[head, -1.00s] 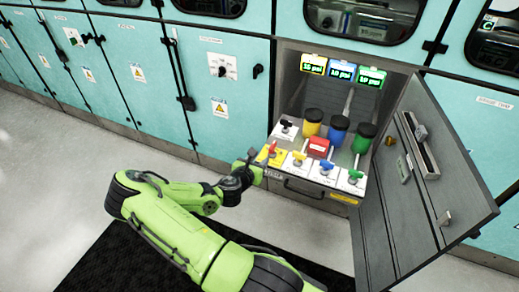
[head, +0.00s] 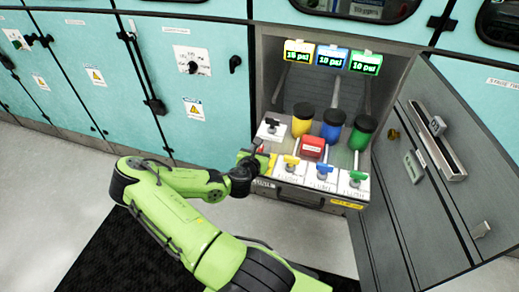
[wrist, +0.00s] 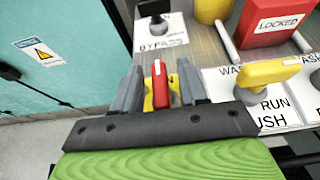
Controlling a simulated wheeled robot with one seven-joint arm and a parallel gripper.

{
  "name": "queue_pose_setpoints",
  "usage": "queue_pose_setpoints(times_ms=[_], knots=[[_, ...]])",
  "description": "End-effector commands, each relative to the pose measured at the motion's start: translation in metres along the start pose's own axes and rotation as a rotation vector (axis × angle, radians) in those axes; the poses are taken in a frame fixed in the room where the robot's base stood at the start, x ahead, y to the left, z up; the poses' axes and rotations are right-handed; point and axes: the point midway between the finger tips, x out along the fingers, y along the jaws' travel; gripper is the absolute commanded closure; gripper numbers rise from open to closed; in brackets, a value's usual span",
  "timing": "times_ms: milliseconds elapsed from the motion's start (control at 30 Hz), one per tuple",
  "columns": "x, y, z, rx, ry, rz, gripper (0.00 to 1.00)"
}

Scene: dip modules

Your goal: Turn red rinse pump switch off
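The red rinse pump switch (wrist: 159,84) is a red handle on a yellow base, at the front left corner of the pull-out panel (head: 287,198). In the wrist view it stands between the two grey fingers of my gripper (wrist: 160,78). A narrow gap shows on either side of the handle, so the fingers are around it and look open. In the head view my gripper (head: 252,163) is at the panel's left front corner and mostly hides the switch. The switch's label is hidden.
A yellow switch (wrist: 268,72) stands close to the right of my gripper; blue (head: 323,170) and green (head: 356,177) switches follow. A black bypass switch (wrist: 155,18) and a red box marked LOCKED (wrist: 278,20) sit behind. An open cabinet door (head: 425,190) stands right.

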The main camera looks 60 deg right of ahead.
Motion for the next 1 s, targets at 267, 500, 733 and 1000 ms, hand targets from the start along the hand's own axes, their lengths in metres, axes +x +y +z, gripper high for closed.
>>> queue_pose_setpoints(times_ms=[267, 500, 733, 1000], knots=[[-0.0001, 0.0003, 0.0001, 0.0, 0.0, 0.0, 0.99], [-0.0002, 0.0008, 0.0003, 0.003, 0.0, -0.006, 1.0], [-0.0008, 0.0016, 0.0013, 0.032, 0.001, -0.075, 1.0], [-0.0011, 0.0026, 0.0024, 0.114, 0.002, -0.264, 1.0]])
